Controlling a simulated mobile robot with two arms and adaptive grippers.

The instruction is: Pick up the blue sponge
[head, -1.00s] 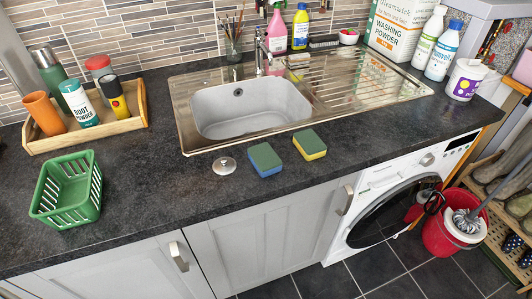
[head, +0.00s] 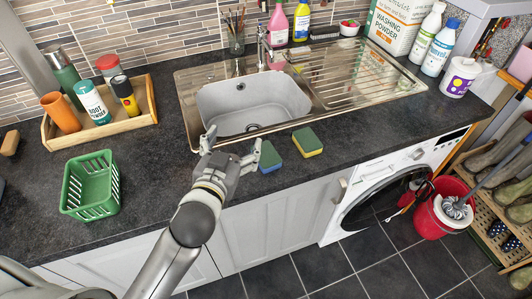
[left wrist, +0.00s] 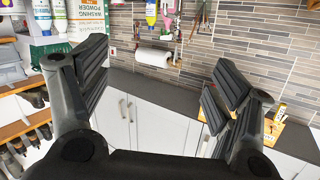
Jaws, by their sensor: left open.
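The blue sponge (head: 273,165) has a green top. It lies on the dark worktop in front of the sink, with its left side partly covered by a gripper finger in the head view. A yellow sponge (head: 307,143), also green on top, lies just to its right. My left gripper (head: 233,140) is open and empty, with its fingers apart, just left of the blue sponge. Whether it touches the sponge is not clear. In the left wrist view the open fingers (left wrist: 160,80) frame the wall and cupboards, and I cannot make out the sponge there. My right gripper is not in view.
The sink (head: 255,105) lies behind the sponges. A green basket (head: 91,185) stands at the left of the worktop, with a wooden tray (head: 100,133) of bottles and cups behind it. A white tub (head: 461,77) stands at the right. The worktop right of the sponges is clear.

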